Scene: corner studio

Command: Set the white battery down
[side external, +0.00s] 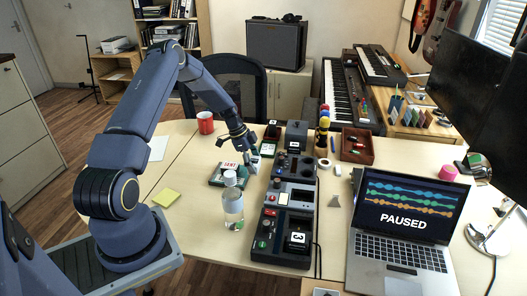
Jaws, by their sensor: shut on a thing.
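My gripper (249,151) is shut on a small whitish object, which I take to be the white battery (254,161). It is held fingers down near the left edge of a row of dark devices, just right of a flat green and white "TAPE"-like box (222,174) whose lettering is hard to read. The battery is small and partly hidden by the fingers. I cannot tell whether its lower end touches anything.
The left tabletop is mostly clear.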

